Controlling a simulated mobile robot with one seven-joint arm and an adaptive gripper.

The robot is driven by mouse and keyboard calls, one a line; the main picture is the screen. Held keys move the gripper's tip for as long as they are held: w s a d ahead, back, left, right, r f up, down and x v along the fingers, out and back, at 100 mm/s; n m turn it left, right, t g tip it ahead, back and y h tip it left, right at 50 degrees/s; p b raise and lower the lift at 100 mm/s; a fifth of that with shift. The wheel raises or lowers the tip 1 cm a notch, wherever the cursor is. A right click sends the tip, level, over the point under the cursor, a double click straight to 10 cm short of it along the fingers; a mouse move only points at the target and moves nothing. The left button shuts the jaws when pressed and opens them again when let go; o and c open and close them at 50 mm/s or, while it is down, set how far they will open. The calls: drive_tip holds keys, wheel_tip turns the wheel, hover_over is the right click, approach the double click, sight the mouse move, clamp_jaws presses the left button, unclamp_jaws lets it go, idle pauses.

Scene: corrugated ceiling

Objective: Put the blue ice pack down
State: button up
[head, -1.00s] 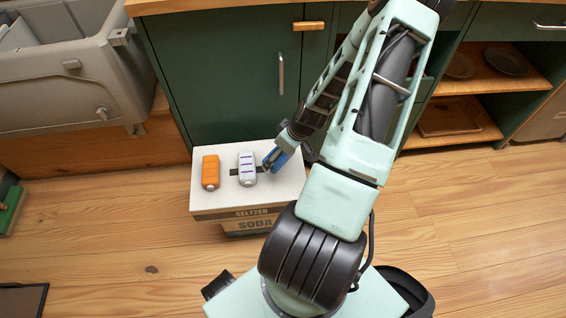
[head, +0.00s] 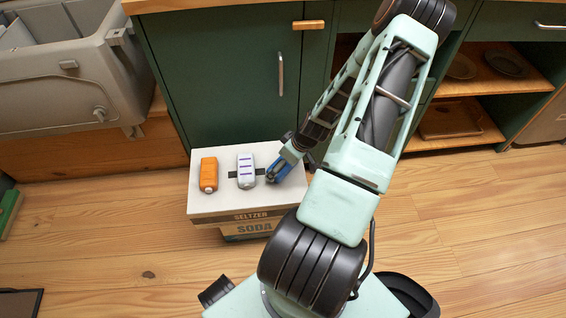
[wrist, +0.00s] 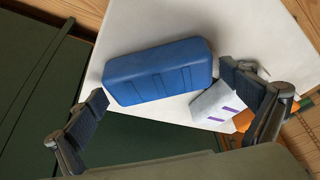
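The blue ice pack (wrist: 160,70) lies on the white top of the soda box (head: 210,201), near its right end; it also shows in the head view (head: 287,166), partly covered by my gripper. My gripper (wrist: 163,78) is open, with one finger off each end of the pack and narrow gaps showing. In the head view my gripper (head: 280,172) points down at the box top from the right. Whether the pack's underside fully touches the top is hard to see.
A white pack with purple stripes (head: 246,170) stands close left of the blue one, and an orange pack (head: 208,174) is further left. A green cabinet (head: 220,80) is behind the box. A grey bin (head: 70,80) is at the upper left. Wooden floor is clear at the right.

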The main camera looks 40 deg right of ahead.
drive_tip(key=p+v, duration=0.4)
drive_tip(key=v, duration=0.8)
drive_tip(key=shift+p, duration=0.4)
drive_tip(key=shift+s+r, duration=0.1)
